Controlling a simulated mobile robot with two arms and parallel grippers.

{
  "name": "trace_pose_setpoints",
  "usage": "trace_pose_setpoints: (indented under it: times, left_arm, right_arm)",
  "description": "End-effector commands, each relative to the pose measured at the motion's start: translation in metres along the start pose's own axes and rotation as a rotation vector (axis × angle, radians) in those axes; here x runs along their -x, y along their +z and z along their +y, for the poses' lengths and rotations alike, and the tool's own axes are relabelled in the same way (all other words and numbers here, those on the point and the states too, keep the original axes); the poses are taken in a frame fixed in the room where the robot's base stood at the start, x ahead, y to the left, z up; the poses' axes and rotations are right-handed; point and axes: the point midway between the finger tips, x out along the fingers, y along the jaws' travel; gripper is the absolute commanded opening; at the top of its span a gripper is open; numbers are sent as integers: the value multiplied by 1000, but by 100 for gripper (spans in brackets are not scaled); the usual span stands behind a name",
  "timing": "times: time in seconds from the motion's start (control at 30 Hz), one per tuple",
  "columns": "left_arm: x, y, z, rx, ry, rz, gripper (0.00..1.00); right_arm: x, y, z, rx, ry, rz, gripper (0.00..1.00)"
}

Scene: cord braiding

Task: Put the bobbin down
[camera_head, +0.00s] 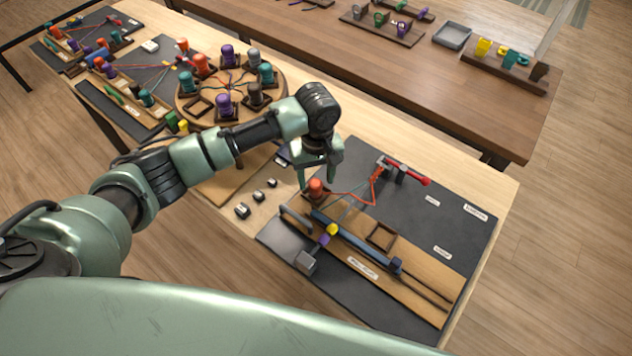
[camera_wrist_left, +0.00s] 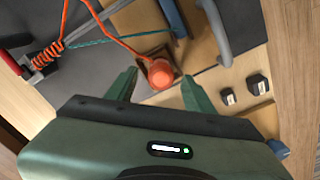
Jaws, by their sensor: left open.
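An orange bobbin (camera_head: 316,187) stands upright in a dark square holder on the wooden board (camera_head: 415,297) in the head view. Its orange cord runs to the red-handled braid post (camera_head: 405,171). My left gripper (camera_head: 318,180) is directly over the bobbin, pointing down. In the left wrist view the bobbin (camera_wrist_left: 160,73) sits between the two spread fingers (camera_wrist_left: 158,88), with visible gaps on both sides. The left gripper is open. The right gripper is in neither view.
An empty square holder (camera_head: 381,236) is on the same board, beside a blue bar (camera_head: 350,238). Small dark blocks (camera_head: 243,211) lie on the table to the left. A round stand (camera_head: 226,72) with several bobbins is further back.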

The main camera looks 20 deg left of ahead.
Motion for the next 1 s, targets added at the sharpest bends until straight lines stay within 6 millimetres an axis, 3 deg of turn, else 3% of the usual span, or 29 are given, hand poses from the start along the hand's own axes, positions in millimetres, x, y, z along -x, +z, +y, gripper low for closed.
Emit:
trace_pose_setpoints:
  times: [0.2,0.43,0.63,1.0]
  left_arm:
    - [50,-1,1,-1,5,4,53]
    - [88,0,1,-1,3,2,53]
    - [101,0,0,-1,1,0,53]
    - [101,0,0,-1,1,0,53]
  right_arm:
    - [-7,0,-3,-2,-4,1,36]
    - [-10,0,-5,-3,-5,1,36]
    - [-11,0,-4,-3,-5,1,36]
    - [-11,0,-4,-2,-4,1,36]
